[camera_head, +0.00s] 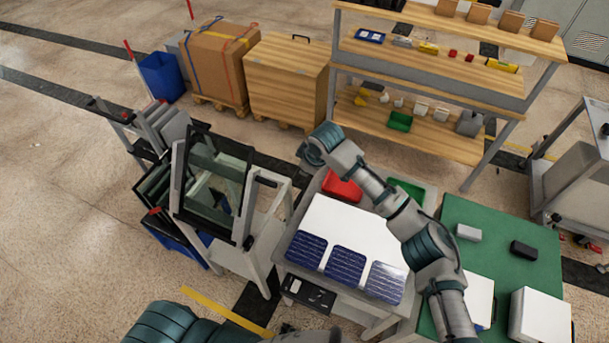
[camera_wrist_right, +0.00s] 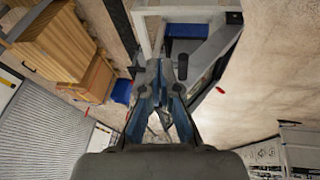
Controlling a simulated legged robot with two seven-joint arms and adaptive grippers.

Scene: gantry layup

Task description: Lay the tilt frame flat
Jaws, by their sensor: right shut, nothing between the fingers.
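The tilt frame (camera_head: 213,185) is a dark rectangular frame around a glass-like pane, left of centre in the head view. It stands steeply tilted, close to upright, on a pale stand (camera_head: 258,250). My right gripper (camera_head: 304,166) is to the right of the frame's upper part and apart from it, mostly hidden behind my wrist. In the right wrist view its fingers (camera_wrist_right: 166,78) are together and empty. Pale and dark bars show beyond the fingertips there; I cannot tell which belong to the tilt frame. My left arm shows at the bottom of the head view, but its gripper does not.
A white-topped table (camera_head: 350,232) with dark blue cells (camera_head: 345,265) stands right of the frame. A green table (camera_head: 490,262) is farther right. A rack of panels (camera_head: 160,125) stands close on the left. Wooden crates (camera_head: 287,80) and shelving (camera_head: 430,70) are behind.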

